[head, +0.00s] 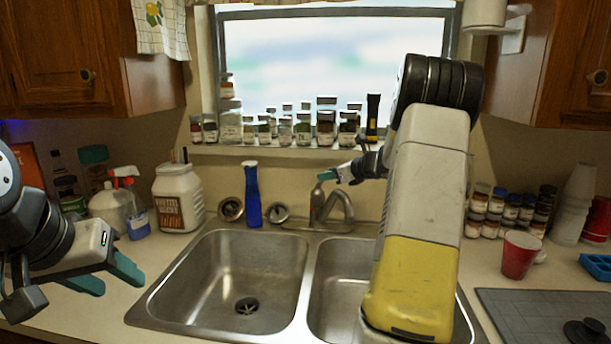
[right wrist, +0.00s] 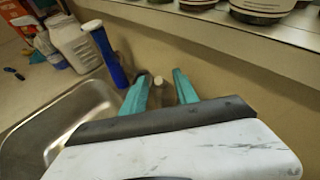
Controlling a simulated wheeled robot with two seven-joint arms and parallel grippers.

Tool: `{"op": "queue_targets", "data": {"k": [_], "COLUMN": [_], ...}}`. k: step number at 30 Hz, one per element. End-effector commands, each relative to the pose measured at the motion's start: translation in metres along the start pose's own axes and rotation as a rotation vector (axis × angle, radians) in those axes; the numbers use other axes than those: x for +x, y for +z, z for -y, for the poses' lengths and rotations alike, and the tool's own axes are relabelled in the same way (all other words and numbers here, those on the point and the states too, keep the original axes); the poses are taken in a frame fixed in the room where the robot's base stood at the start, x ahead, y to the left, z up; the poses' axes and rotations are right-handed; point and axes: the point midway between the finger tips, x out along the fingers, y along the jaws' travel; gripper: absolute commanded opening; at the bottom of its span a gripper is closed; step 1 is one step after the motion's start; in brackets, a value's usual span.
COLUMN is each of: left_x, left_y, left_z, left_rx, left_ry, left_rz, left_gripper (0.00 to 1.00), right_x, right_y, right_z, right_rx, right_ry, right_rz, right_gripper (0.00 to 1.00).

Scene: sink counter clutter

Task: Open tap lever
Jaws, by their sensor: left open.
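The metal tap (head: 343,207) stands behind the double sink, its spout curving to the right. Its upright lever (head: 317,203) is at the left of the spout. My right gripper (head: 326,177) is at the top of the lever. In the right wrist view, the teal fingers of this gripper (right wrist: 160,84) are apart, with the lever's pale rounded tip (right wrist: 158,80) showing between them. I cannot tell whether either finger touches it. The lower part of the lever is hidden there. My left gripper (head: 108,277) is open and empty over the counter, left of the sink.
A blue bottle (head: 253,196) stands behind the sink, left of the tap. A large white jar (head: 178,198) and spray bottles (head: 126,204) are further left. Several spice jars line the sill (head: 270,151) above. A red cup (head: 519,255) stands at the right.

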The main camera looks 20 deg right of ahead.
Motion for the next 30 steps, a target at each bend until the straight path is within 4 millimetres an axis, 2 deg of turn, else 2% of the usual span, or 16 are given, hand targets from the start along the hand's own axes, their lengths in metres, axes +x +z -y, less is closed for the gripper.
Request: {"op": "queue_targets", "data": {"k": [5, 14, 18, 20, 30], "left_x": [0.0, 0.0, 0.0, 0.0, 0.0], "left_y": [0.0, 0.0, 0.0, 0.0, 0.0], "left_z": [0.0, 0.0, 0.0, 0.0, 0.0], "left_rx": [0.0, 0.0, 0.0, 0.0, 0.0], "left_ry": [0.0, 0.0, 0.0, 0.0, 0.0], "left_rz": [0.0, 0.0, 0.0, 0.0, 0.0], "left_gripper": [0.47, 0.47, 0.47, 0.47, 0.47], "right_x": [0.017, 0.019, 0.019, 0.019, 0.018], "right_y": [0.0, 0.001, 0.001, 0.0, 0.0], "right_z": [-0.001, -0.001, -0.001, -0.001, -0.001], "right_rx": [-0.001, -0.002, -0.002, -0.002, -0.003], "right_ry": [0.001, 0.001, 0.001, 0.001, 0.001], "right_rz": [0.0, 0.0, 0.0, 0.0, 0.0], "right_gripper": [0.36, 0.36, 0.08, 0.0, 0.0]}}
